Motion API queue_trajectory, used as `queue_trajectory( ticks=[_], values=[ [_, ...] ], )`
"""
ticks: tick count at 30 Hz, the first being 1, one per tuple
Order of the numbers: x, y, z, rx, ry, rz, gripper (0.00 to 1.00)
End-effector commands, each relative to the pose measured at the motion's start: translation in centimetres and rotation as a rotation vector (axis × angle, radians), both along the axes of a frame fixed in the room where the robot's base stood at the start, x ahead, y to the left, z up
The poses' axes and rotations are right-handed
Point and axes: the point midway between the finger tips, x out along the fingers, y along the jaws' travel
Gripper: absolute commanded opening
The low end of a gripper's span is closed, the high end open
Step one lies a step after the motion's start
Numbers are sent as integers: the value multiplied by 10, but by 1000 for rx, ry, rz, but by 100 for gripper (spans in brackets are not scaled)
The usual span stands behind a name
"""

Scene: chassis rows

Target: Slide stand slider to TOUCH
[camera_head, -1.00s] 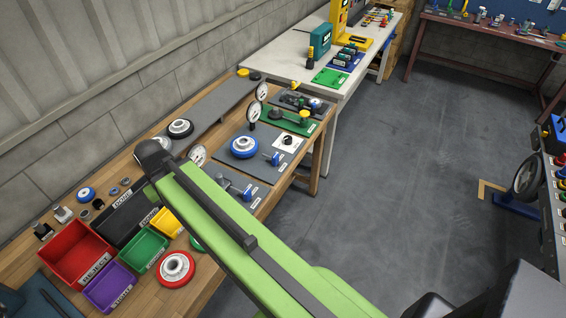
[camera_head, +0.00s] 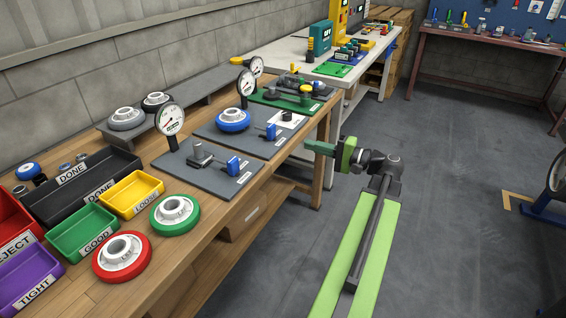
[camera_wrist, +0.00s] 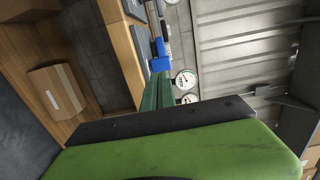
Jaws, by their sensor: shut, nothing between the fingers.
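Gauge stands sit along the wooden bench in the head view. The nearest grey plate (camera_head: 195,172) carries a dial gauge (camera_head: 170,119) and a blue slider block (camera_head: 234,166). The grey plate behind it (camera_head: 225,142) carries a blue-rimmed wheel (camera_head: 233,120) and another blue slider (camera_head: 270,131). A green plate (camera_head: 285,100) with a yellow-topped knob lies farther back. My gripper (camera_head: 308,146) is shut and empty, off the bench's right edge, pointing left. In the wrist view its green fingers (camera_wrist: 158,92) point towards a blue slider (camera_wrist: 160,55); contact cannot be told.
Red (camera_head: 122,256) and green (camera_head: 175,214) rimmed wheels stand near the bench's front edge. Labelled bins, including a yellow one (camera_head: 133,195), fill the left end. A white table (camera_head: 290,50) stands beyond. Open floor (camera_head: 440,190) lies to the right.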

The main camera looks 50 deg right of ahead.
Motion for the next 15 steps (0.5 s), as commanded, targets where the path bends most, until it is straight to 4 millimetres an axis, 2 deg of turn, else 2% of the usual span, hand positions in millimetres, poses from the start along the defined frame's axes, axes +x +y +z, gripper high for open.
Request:
queue_trajectory(
  ticks=[1,3,7,11,15],
  values=[
    [-12,-9,-11,1,-2,-24,0],
    [-20,-15,-11,1,-4,-40,0],
    [-20,-16,-8,1,-4,-43,0],
    [-9,-13,-8,1,-3,-42,0],
    [18,-6,-8,1,-3,-39,0]
  ],
)
